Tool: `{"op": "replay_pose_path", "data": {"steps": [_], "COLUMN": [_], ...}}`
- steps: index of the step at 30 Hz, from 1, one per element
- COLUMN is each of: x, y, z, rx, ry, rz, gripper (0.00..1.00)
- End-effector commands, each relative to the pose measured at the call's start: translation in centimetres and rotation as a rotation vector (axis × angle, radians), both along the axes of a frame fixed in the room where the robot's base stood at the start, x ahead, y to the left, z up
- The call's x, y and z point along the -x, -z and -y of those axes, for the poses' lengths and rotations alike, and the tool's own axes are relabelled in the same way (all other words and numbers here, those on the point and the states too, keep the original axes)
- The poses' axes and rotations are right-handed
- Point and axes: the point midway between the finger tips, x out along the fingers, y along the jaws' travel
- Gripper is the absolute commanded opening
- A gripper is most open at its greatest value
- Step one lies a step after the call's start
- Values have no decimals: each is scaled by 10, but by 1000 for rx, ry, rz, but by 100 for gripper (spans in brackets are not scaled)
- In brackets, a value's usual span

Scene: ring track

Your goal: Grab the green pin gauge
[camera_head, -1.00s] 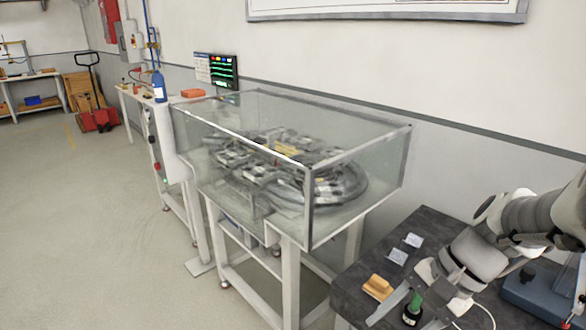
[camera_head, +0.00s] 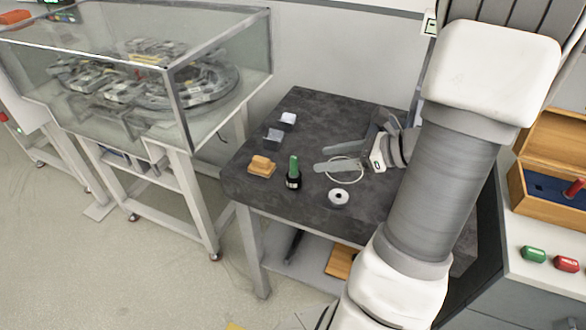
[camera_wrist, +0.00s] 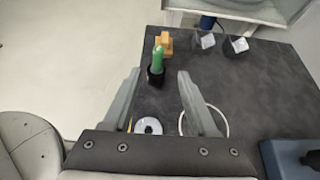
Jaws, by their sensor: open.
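The green pin gauge (camera_head: 294,168) stands upright in a small black holder on the dark table, near its front edge. It also shows in the wrist view (camera_wrist: 158,60), ahead of the fingertips and between their lines. My gripper (camera_head: 328,158) is open, its two fingers pointing left towards the pin gauge in the head view. A gap lies between the fingertips and the gauge, with nothing between the fingers. In the wrist view my gripper's fingers (camera_wrist: 160,75) are spread wide. The lower part of the gauge is hidden in the black holder.
A wooden block (camera_head: 262,166) lies just left of the gauge. Two small blocks with pale tops (camera_head: 287,120) are behind it. A metal ring (camera_head: 339,197) and a thin white loop (camera_head: 345,181) lie near my fingers. A glass-cased ring track (camera_head: 180,85) stands left.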

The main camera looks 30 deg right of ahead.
Motion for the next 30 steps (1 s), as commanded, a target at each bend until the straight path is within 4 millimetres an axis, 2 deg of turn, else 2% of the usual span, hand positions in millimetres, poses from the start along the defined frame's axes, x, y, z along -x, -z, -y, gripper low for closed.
{"op": "replay_pose_path", "data": {"steps": [3,9,17,25,30], "x": [-18,-43,-56,-81,-86], "y": [16,32,41,59,62], "z": [-16,-35,-46,-68,-72], "rx": [-2,0,1,2,2], "ry": [-6,-4,-4,-5,-2], "rz": [-1,-1,-1,0,-1], "gripper": [58,58,58,58,58]}}
